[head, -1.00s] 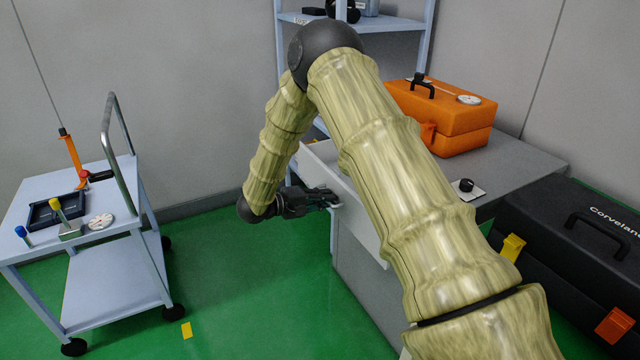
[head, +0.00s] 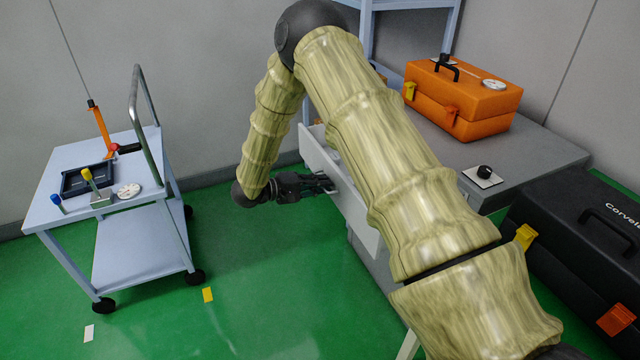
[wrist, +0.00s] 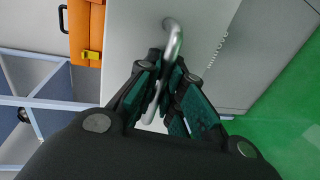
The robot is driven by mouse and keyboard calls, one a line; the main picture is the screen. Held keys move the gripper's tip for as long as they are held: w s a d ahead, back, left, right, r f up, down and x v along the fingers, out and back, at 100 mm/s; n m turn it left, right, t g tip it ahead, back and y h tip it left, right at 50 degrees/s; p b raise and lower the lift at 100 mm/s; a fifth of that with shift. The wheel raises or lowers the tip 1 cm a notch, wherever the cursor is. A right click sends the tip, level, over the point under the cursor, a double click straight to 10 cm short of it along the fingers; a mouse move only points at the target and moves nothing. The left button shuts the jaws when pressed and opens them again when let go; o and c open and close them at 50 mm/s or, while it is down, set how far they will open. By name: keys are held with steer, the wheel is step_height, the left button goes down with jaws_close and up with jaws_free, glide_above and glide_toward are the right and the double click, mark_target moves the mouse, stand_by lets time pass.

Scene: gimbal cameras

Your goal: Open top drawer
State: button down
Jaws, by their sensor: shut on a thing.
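The top drawer's pale front panel (head: 361,222) stands out from the grey cabinet, and part of its inside shows behind the panel's upper edge. My arm hides much of the drawer. In the wrist view the drawer front (wrist: 128,30) carries a bar-shaped metal handle (wrist: 175,38). My gripper (head: 328,184) is at the drawer front in the head view. In the wrist view my gripper (wrist: 166,82) has its dark green finger pads on both sides of the handle, shut on it.
The grey cabinet top (head: 540,150) bears an orange toolbox (head: 465,98) and a small plate with a black knob (head: 484,174). A black case (head: 580,225) stands at the right. A light blue cart (head: 120,215) stands at the left. Green floor (head: 270,290) is clear between cart and cabinet.

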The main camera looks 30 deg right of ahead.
steer(key=c, duration=1.5)
jaws_free()
steer(key=shift+f, duration=0.1)
steer(key=v, duration=1.2)
